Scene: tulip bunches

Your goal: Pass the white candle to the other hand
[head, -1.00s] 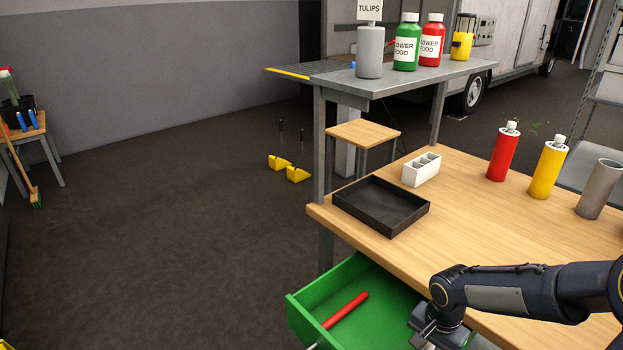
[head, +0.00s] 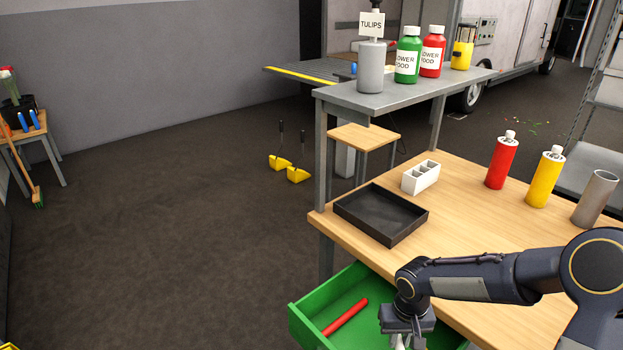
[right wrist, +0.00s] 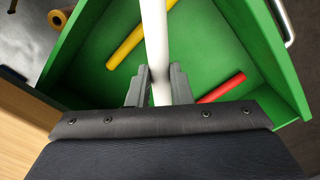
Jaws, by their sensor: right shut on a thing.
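The white candle (right wrist: 155,40) shows in the right wrist view as a long white stick. My right gripper (right wrist: 160,88) is shut on it, with one finger on each side. The candle is above the open green drawer, pointing away from the gripper. In the head view my right gripper (head: 405,338) is at the bottom edge over the drawer, and only a little white shows beneath it. My left gripper is in neither view.
The green drawer (head: 300,318) stands open below the wooden table (head: 465,215). It holds a red candle (head: 345,317) and a yellow one (right wrist: 128,46). A black tray (head: 382,212) and a white divided box (head: 421,176) stand on the table.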

